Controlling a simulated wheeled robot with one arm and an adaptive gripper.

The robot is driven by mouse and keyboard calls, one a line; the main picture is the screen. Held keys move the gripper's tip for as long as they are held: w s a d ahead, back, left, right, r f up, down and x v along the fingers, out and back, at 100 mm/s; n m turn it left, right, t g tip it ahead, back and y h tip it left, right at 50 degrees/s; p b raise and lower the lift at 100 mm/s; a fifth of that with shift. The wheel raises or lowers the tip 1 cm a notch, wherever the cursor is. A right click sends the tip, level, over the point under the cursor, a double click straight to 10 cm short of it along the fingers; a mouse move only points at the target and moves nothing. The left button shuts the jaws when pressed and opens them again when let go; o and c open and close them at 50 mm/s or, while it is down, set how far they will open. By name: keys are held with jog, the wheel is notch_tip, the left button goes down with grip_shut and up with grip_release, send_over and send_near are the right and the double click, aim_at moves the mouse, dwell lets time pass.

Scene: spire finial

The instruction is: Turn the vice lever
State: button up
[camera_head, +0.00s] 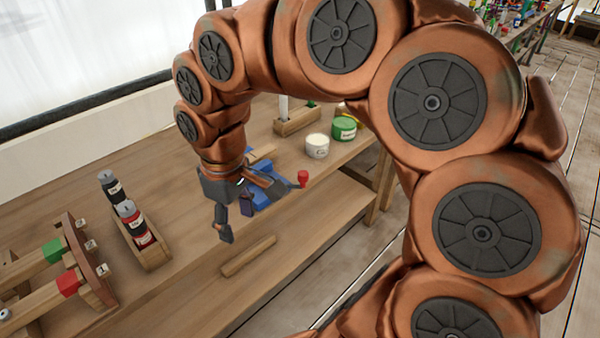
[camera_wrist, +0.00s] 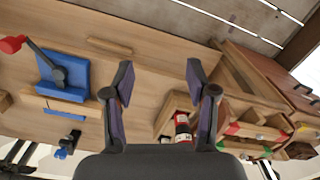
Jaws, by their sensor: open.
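The blue vice (camera_head: 264,192) sits on the wooden workbench, partly hidden behind my gripper in the head view. Its grey lever ends in a red knob (camera_head: 303,178) on the vice's right side. In the wrist view the blue vice (camera_wrist: 68,78) is at the left, with its dark lever (camera_wrist: 52,62) slanting up to the red knob (camera_wrist: 12,44). My gripper (camera_head: 236,219) points down over the bench, in front and left of the vice. Its two fingers (camera_wrist: 160,75) are apart with nothing between them. It does not touch the lever.
A wooden bar (camera_head: 248,256) lies on the bench near the front edge. A wooden holder with bottles (camera_head: 150,254) stands left of my gripper, beside wooden clamps with green and red blocks (camera_head: 68,283).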

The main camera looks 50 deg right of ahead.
jog(key=w+d, duration=0.6)
jog(key=w, duration=0.1)
jog(key=m, duration=0.1)
send_over(303, 173)
notch_tip(303, 173, down, 6)
jog(key=shift+r, duration=0.1)
jog(key=shift+d+f, duration=0.15)
jog(key=shift+f, duration=0.5)
jog(key=shift+f+p, duration=0.75)
jog(key=shift+f, duration=2.5)
grip_shut()
